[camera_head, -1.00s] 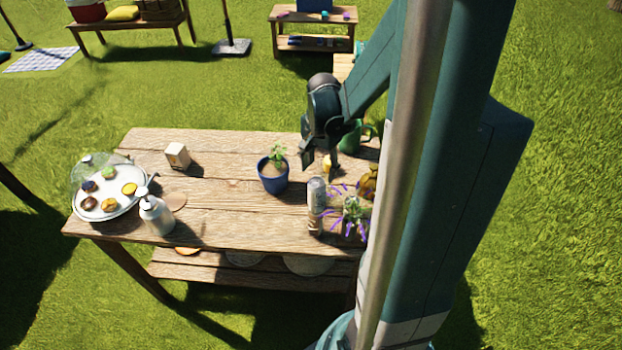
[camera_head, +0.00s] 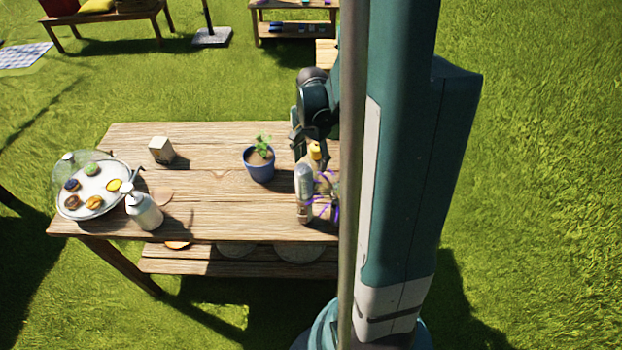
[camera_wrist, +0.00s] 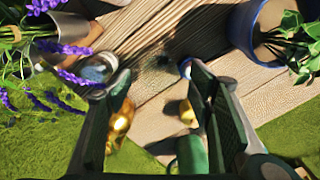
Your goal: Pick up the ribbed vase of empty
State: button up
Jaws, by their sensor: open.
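A shiny gold-amber vessel (camera_wrist: 121,122) shows in the wrist view, partly covered by my left finger. It is likely the ribbed vase, but its ribs and mouth cannot be made out. In the head view my arm and a pole hide it. My gripper (camera_wrist: 156,76) is open, its two fingers apart over the wooden planks with nothing held between them. In the head view my gripper (camera_head: 298,142) hangs over the table's right part, beside the potted plant. Whether a finger touches the vessel cannot be told.
A blue plant pot (camera_head: 259,166), a clear-topped cylinder (camera_head: 304,190), purple lavender (camera_wrist: 78,26) and a yellow-topped bottle (camera_head: 315,150) crowd near my gripper. A green object (camera_wrist: 190,155) lies low in the wrist view.

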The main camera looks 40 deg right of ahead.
jog(key=shift+f, duration=0.5)
jog(key=shift+f+b, duration=0.4)
jog(key=shift+f, duration=2.25)
jog(key=c, duration=1)
